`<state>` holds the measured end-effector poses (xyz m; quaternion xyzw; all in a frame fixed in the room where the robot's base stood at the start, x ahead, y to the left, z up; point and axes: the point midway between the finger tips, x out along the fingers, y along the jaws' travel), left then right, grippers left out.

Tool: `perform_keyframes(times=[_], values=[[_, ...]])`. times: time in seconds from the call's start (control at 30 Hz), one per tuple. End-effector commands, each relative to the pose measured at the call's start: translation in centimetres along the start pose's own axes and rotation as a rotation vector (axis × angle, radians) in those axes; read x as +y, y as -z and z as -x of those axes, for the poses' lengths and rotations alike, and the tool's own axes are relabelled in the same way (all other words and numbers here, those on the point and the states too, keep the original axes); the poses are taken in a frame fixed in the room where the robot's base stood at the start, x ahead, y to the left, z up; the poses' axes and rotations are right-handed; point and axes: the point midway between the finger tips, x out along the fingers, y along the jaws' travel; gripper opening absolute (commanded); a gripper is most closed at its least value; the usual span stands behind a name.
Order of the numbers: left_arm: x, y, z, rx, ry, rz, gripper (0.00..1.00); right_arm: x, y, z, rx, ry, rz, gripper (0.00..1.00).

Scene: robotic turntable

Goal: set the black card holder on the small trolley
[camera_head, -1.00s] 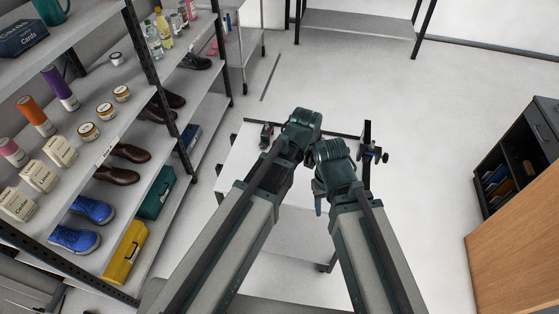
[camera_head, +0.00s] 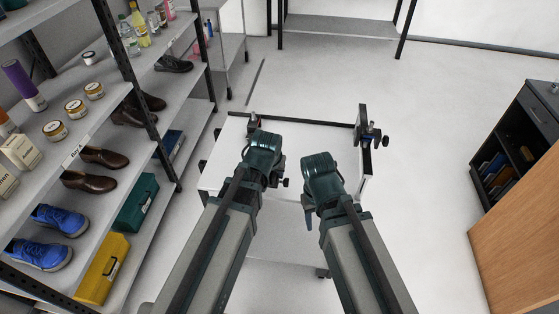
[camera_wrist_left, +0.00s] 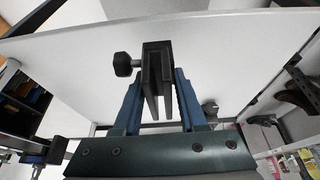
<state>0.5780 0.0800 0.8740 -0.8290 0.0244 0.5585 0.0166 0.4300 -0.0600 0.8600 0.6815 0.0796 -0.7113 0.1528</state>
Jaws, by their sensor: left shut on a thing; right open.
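The small trolley (camera_head: 316,140) has a white top with dark rails and stands in front of me, partly hidden by my arms. My left gripper (camera_wrist_left: 160,92) is shut on the black card holder (camera_wrist_left: 157,62), a slotted black block with a round side knob. The holder is over the white trolley top in the left wrist view; I cannot tell whether it touches. In the head view a dark knob (camera_head: 284,182) shows beside my left wrist. My right gripper (camera_head: 309,217) is open over the trolley, mostly hidden under its own wrist.
A shelf rack (camera_head: 135,140) with shoes, jars and boxes stands close on the left. A dark cabinet (camera_head: 520,135) and wooden panel (camera_head: 515,235) are at right. Floor between is clear.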

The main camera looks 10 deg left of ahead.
Motion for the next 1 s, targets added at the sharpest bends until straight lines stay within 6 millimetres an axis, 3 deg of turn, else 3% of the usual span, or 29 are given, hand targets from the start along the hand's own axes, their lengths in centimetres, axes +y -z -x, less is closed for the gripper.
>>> perform_keyframes(times=[0.17, 0.7, 1.0], values=[[-0.8, 0.7, -0.3, 0.0, 0.001, 0.003, 0.0, 0.0, 0.0, -0.1, 0.0, 0.0, 0.0, 0.5], [-10.4, 7.4, -4.3, 0.0, 0.001, 0.002, 0.0, -0.1, 0.1, -1.2, 0.0, 0.0, 0.0, 0.5], [-11.5, 8.0, -4.7, 0.0, -0.001, 0.0, 0.0, -0.1, 0.1, -1.3, 0.0, 0.0, 0.0, 0.5]])
